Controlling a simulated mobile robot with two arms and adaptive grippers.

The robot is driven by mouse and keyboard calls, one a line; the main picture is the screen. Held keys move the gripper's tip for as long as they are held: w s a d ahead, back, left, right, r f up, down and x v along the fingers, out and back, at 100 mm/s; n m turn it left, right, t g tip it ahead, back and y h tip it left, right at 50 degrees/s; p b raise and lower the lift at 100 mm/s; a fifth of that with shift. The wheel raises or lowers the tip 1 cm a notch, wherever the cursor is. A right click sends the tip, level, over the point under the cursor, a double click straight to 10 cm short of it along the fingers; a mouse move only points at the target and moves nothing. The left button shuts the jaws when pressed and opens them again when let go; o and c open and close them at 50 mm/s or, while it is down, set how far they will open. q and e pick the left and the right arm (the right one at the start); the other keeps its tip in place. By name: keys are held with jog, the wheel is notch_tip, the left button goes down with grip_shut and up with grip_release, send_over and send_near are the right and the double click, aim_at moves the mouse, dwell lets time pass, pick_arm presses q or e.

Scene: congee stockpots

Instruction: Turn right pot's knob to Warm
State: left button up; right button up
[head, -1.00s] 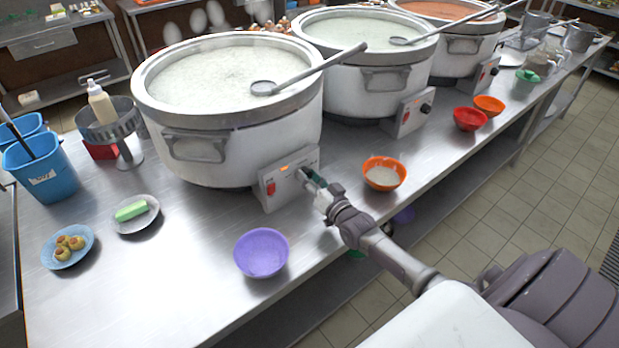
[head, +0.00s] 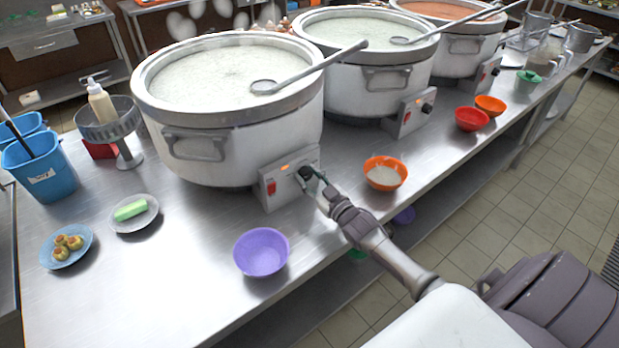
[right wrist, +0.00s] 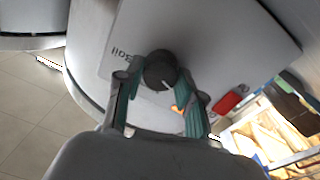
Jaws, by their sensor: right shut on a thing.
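The nearest white stockpot (head: 250,150) stands at the left of the row, full of pale congee. A grey control box (head: 276,190) sits at its front. My right gripper (head: 308,176) is at this box, its fingers shut on the dark round knob (right wrist: 160,70). In the right wrist view the green fingertips (right wrist: 158,84) are on either side of the knob. A pale mark on the knob points down and slightly right there. An upside-down label reading "Boil" shows left of the knob; other labels cannot be read. My left gripper is out of view.
A red switch (right wrist: 228,100) is beside the knob. A purple bowl (head: 262,252) and an orange bowl (head: 384,174) stand on the steel counter (head: 180,270) on either side of my right arm. A middle pot (head: 350,85) and a far pot (head: 465,55) stand behind.

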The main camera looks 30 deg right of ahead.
dwell(0.5)
jog(key=o, duration=1.1)
jog(key=shift+o, duration=0.2)
jog(key=s, duration=0.8)
jog(key=s+f, duration=0.1)
jog(key=s, duration=0.3)
jog(key=shift+d, duration=0.35)
